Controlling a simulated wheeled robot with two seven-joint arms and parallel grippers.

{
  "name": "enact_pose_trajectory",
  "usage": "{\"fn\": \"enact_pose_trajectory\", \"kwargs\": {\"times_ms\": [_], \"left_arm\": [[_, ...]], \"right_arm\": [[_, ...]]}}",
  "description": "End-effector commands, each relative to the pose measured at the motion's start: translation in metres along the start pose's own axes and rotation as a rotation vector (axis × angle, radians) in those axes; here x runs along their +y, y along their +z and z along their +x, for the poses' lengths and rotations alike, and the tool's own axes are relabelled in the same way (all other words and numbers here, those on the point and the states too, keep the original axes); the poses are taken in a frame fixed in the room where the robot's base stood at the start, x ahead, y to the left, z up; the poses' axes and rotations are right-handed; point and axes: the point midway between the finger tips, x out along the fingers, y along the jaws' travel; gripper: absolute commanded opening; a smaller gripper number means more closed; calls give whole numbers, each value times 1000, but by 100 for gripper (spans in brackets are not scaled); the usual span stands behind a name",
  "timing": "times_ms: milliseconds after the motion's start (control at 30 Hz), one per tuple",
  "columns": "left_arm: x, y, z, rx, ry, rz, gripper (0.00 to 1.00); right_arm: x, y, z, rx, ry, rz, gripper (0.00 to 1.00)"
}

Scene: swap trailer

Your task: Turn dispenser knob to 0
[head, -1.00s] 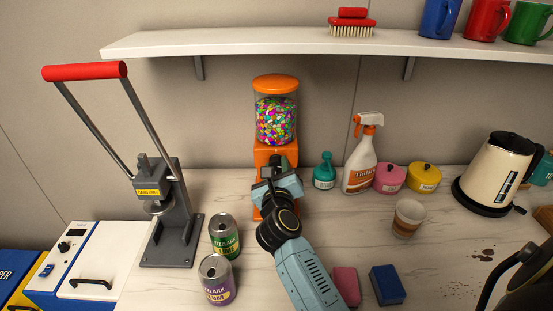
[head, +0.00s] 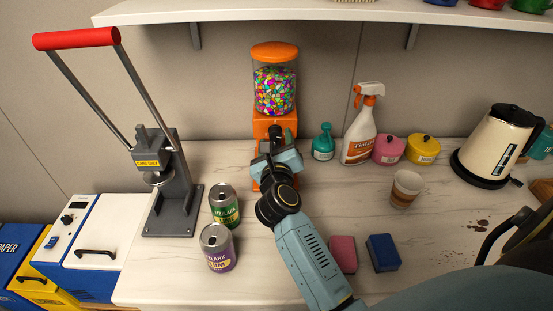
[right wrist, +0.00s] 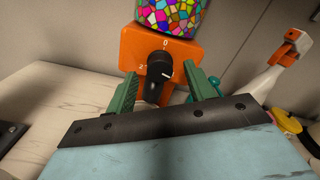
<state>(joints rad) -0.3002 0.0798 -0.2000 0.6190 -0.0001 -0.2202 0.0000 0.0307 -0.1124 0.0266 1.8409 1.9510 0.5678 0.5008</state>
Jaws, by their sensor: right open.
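The orange dispenser (head: 274,53) with a clear globe of colourful candy stands at the back of the counter, under the shelf. Its black knob (right wrist: 159,67) shows in the right wrist view on the orange front plate (right wrist: 130,48). A "0" is printed above the knob and a "2" at its left. My right gripper (right wrist: 162,78) is open, with one green finger on each side of the knob; I cannot see contact. In the head view my right gripper (head: 276,150) hides the knob. My left gripper is out of view.
Two cans (head: 217,247) stand left of my right arm. A lever press (head: 170,190) is further left. A teal bottle (head: 323,142) and spray bottle (head: 360,128) stand right of the dispenser. A pink sponge (head: 343,253) and blue sponge (head: 383,252) lie right of my forearm.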

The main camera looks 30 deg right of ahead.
Motion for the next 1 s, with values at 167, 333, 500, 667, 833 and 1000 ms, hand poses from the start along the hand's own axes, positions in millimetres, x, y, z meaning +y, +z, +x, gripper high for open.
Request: {"fn": "enact_pose_trajectory", "kwargs": {"times_ms": [167, 333, 500, 667, 833, 1000], "left_arm": [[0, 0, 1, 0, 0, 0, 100], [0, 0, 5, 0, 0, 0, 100], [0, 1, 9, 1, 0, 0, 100], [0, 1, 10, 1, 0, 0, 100], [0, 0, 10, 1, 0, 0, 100], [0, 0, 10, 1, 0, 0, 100]], "right_arm": [[0, -2, -40, 3, 2, 2, 53], [1, -2, -78, 2, 3, 1, 53], [0, -1, -105, 1, 1, 1, 53], [0, 0, -117, 0, 0, 1, 53], [0, 0, -119, 0, 0, 0, 53], [0, 0, -119, -1, 0, -1, 52]]}}
